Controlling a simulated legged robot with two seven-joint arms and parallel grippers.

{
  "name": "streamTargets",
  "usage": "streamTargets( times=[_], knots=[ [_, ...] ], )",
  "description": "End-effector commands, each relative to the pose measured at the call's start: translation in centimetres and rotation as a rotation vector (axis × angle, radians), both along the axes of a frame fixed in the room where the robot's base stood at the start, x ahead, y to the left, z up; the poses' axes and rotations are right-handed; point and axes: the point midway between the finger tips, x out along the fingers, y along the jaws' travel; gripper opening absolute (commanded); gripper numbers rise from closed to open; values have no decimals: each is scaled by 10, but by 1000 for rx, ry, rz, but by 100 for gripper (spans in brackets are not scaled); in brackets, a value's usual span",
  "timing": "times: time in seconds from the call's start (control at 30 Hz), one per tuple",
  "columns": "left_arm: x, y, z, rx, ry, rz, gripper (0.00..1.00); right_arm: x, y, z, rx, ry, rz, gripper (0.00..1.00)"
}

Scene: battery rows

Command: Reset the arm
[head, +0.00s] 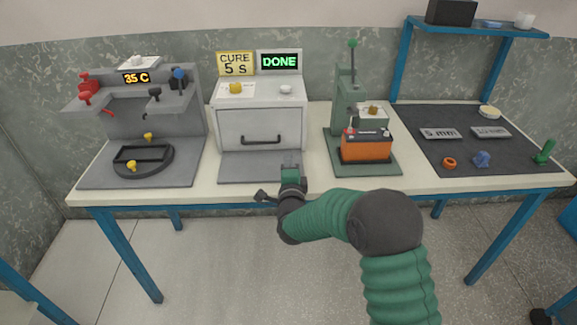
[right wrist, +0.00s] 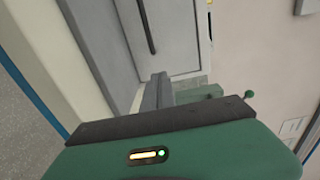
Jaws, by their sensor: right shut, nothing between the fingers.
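My right arm reaches in from the lower right of the head view. Its gripper (head: 291,160) is over the front edge of the table, in front of the grey curing oven (head: 260,125). The gripper is shut and empty. In the right wrist view its fingers (right wrist: 157,88) are together, with the oven's closed door (right wrist: 165,35) and dark handle beyond them. I cannot tell whether the fingertips touch the oven's front plate. My left gripper is not in view.
The oven display (head: 279,61) reads DONE. A grey station (head: 150,115) showing 35 C stands at left. A green press (head: 347,100) with an orange battery (head: 366,147) stands right of the oven. A dark mat (head: 430,160) holds small parts. A blue shelf (head: 480,27) stands behind.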

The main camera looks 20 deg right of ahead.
Motion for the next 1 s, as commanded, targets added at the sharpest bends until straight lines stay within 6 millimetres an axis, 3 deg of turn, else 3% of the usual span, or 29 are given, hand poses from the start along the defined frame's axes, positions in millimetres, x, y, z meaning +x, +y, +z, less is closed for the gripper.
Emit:
streamTargets(
  times=[0.1,0.3,0.37,0.47,0.57,0.6,0.7,0.83,1.0],
  knots=[
    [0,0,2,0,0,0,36,-14,5,0,1,2,1,0],
    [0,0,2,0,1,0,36,-20,8,-3,-11,17,9,0],
    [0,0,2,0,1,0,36,-24,13,-6,-59,71,41,0],
    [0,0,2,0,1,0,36,-49,33,-27,-249,280,172,0],
    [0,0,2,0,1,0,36,-106,49,-64,-537,575,391,0],
    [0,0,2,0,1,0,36,-135,52,-79,-645,684,486,0],
    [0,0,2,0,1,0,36,-201,52,-108,-849,888,698,0],
    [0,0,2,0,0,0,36,-276,46,-130,-1024,1067,936,0],
    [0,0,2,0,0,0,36,-364,35,-143,-1173,1222,1223,0]
  ],
)
